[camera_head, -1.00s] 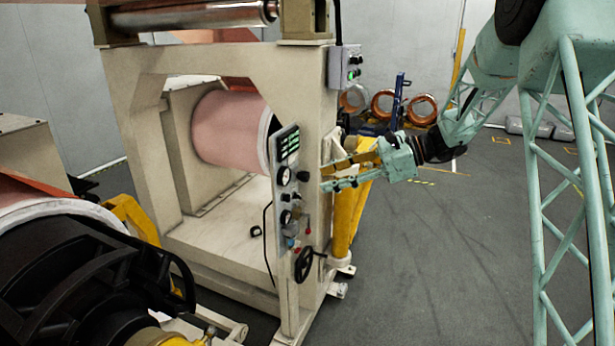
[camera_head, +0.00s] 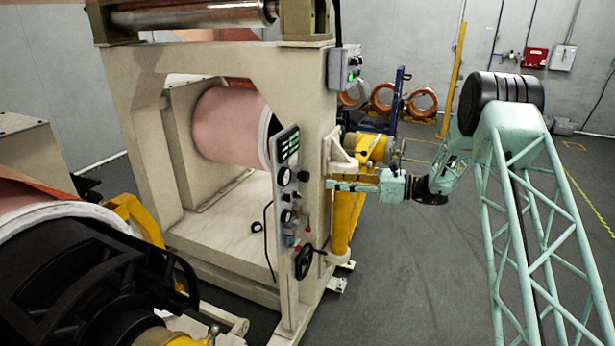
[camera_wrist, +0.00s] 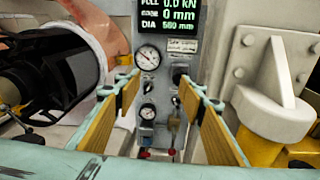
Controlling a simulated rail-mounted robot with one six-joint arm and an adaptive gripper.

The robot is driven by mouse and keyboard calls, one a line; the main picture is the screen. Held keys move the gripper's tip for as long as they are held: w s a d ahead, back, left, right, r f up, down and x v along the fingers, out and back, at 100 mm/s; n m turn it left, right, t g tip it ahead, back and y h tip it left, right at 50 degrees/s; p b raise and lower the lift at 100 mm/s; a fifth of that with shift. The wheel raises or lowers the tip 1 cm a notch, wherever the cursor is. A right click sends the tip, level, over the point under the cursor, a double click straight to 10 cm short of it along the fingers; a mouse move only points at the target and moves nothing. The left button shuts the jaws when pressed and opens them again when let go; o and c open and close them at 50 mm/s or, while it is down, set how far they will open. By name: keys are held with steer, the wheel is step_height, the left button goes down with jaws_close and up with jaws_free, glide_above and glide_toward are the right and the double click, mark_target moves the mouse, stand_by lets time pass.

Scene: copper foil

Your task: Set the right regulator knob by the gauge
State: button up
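The control panel (camera_head: 286,192) is on the near post of the beige machine frame. It carries an upper round gauge (camera_head: 284,176) and a lower round gauge (camera_head: 286,216). A black knob (camera_head: 303,177) sits to the right of the upper gauge. In the wrist view, the upper gauge (camera_wrist: 148,57) is between my fingers, and the black knob (camera_wrist: 181,75) shows near my right fingertip. The gauge readings are too small to tell. My gripper (camera_wrist: 158,88) is open and empty, pointing at the panel. It also shows in the head view (camera_head: 331,184), to the right of the panel.
A display (camera_wrist: 168,18) tops the panel. Small levers with red ends (camera_wrist: 172,150) and a black handwheel (camera_head: 304,261) are lower down. A beige bracket (camera_wrist: 268,105) on a yellow post stands close to the right. Open floor (camera_head: 420,270) lies right of the machine.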

mark_target(308, 178)
steer(key=w+f, duration=0.1)
steer(key=w+d+f+m+t, duration=0.1)
steer(key=w+f+m+p, duration=0.1)
steer(key=shift+w+d+f+t+y, duration=0.3)
steer(key=shift+w+d+f, duration=0.1)
steer(key=shift+a, duration=0.1)
steer(key=shift+p+x, duration=0.3)
steer(key=shift+x, duration=6.55)
steer(key=shift+c, duration=0.2)
steer(key=c, duration=0.8)
